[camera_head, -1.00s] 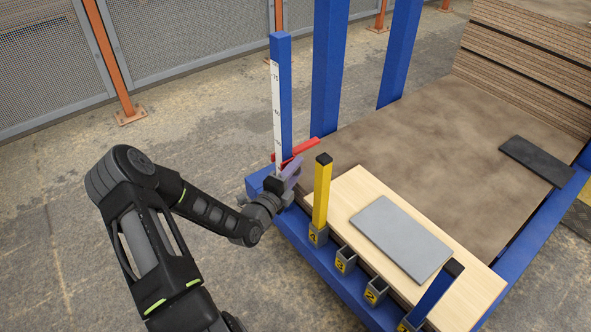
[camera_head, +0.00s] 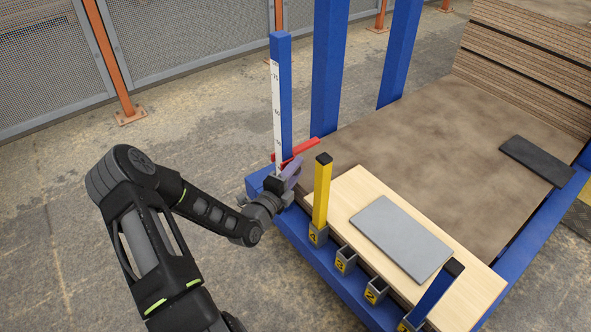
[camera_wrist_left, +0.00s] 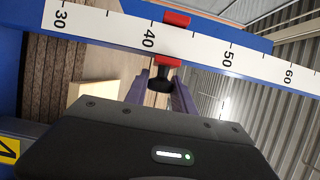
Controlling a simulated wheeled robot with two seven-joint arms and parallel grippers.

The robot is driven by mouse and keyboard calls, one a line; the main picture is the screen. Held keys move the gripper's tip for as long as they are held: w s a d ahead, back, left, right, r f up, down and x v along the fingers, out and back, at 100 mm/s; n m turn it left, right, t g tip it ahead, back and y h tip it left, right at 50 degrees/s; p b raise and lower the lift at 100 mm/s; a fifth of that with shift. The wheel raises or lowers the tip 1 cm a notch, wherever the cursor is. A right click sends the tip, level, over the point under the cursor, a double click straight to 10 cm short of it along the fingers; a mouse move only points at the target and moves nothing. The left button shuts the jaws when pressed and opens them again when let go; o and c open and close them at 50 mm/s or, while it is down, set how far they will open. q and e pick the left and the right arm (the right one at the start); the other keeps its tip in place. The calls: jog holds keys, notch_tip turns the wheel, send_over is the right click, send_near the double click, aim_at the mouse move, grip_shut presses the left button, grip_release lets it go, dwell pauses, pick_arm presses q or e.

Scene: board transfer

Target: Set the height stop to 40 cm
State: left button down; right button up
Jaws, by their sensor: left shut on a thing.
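The height stop is a red slider (camera_head: 295,151) on a blue post (camera_head: 286,100) with a white printed scale (camera_head: 276,115). In the left wrist view the scale (camera_wrist_left: 195,45) runs from 30 to 60. The red slider (camera_wrist_left: 168,62) crosses it just beside the label 40, on the 50 side; I cannot read the exact value. A black knob (camera_wrist_left: 160,80) sticks out from the slider. My left gripper (camera_head: 289,172) is at the slider, low on the post, its purple fingers (camera_wrist_left: 162,92) shut on the knob. My right gripper is out of view.
To the right is a blue-framed platform with a light wooden board (camera_head: 345,195), a grey plate (camera_head: 400,238), and a yellow post (camera_head: 322,190) close to my left gripper. Numbered sockets (camera_head: 345,260) line the front edge. Stacked boards (camera_head: 530,60) stand behind. The floor left of the scale is clear.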

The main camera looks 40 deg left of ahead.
pick_arm(q)
notch_tip(320, 180, down, 4)
jog(key=b, duration=0.2)
jog(key=shift+b, duration=0.4)
jog(key=c, duration=1.1)
grip_release()
jog(key=s, duration=0.2)
jog(key=s+p, duration=0.1)
jog(key=s, duration=0.2)
jog(key=s+p, duration=0.1)
jog(key=s, duration=0.1)
jog(key=shift+s+d, duration=0.4)
